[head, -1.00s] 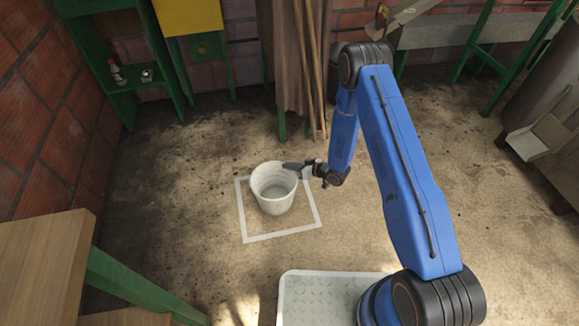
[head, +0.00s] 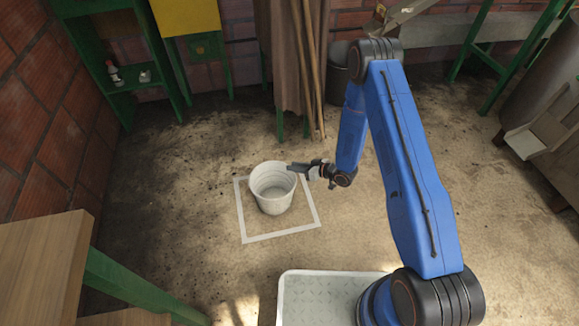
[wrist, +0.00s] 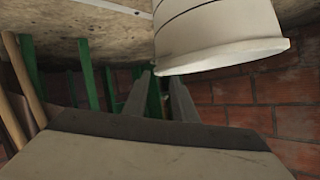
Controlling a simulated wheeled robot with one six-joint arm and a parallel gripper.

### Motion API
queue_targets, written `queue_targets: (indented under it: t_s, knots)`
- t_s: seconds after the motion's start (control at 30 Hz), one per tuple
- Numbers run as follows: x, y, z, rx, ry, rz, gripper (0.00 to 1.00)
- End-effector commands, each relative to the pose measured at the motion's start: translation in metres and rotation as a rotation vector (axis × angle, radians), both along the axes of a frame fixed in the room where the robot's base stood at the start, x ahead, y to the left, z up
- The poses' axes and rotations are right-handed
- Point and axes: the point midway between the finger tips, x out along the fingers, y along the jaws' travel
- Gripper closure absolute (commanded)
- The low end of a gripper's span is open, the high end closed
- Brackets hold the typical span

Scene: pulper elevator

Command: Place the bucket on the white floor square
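The white bucket (head: 273,200) stands upright on the floor, inside the outline of the white floor square (head: 285,235). It sits near the middle and upper part of the square, with its open top facing up. My gripper (head: 292,167) is just right of the bucket's rim in the head view. In the wrist view the bucket (wrist: 215,35) shows at the upper right, rim towards the lower side of the picture. The two fingers (wrist: 160,92) stand apart with nothing between them. Any slight contact between a fingertip and the rim cannot be told.
A green shelf (head: 130,85) stands at the back left and a wooden table (head: 40,260) at the front left. Wooden poles (head: 311,70) and a dark bin (head: 337,88) are behind. The floor left of the square is clear.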

Motion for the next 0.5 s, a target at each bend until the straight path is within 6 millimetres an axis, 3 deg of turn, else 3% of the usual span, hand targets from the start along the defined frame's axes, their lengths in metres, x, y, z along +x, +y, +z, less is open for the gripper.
queue_targets:
  t_s: [0.2,0.5]
  knots:
    - [-0.017,-0.036,0.018,0.001,0.0,-0.004,0.75]
    - [-0.032,-0.062,0.032,0.001,-0.001,0.0,0.75]
